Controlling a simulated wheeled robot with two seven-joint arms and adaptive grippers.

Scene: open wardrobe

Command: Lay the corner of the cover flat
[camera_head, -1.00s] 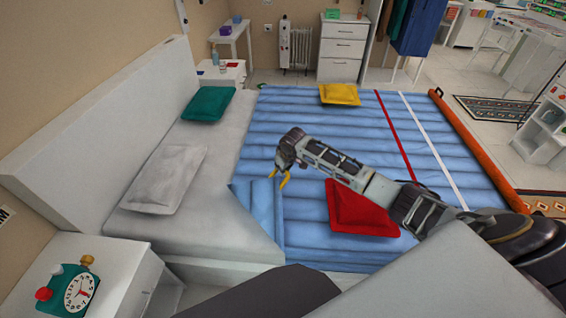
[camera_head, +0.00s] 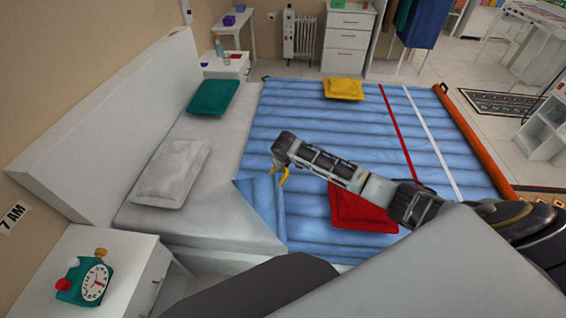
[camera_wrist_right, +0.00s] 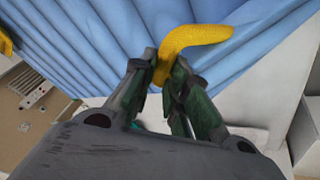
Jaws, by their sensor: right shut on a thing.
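The blue quilted cover (camera_head: 330,115) lies over the bed. Its near-left corner is folded over as a blue flap (camera_head: 262,205), with grey sheet bare beside it. My right gripper (camera_head: 280,166) is above the cover beside this fold. It is shut on a curved yellow tab (camera_head: 284,180). The right wrist view shows the yellow tab (camera_wrist_right: 195,42) between the fingertips (camera_wrist_right: 165,72), in front of the blue cover (camera_wrist_right: 110,45). How the tab joins the flap is not clear. My left gripper is not in view.
A red pillow (camera_head: 358,212) lies on the cover under my right arm. A yellow pillow (camera_head: 343,89), a green pillow (camera_head: 213,97) and a grey pillow (camera_head: 172,174) lie farther off. A nightstand (camera_head: 128,262) with a clock (camera_head: 92,282) stands at the near left.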

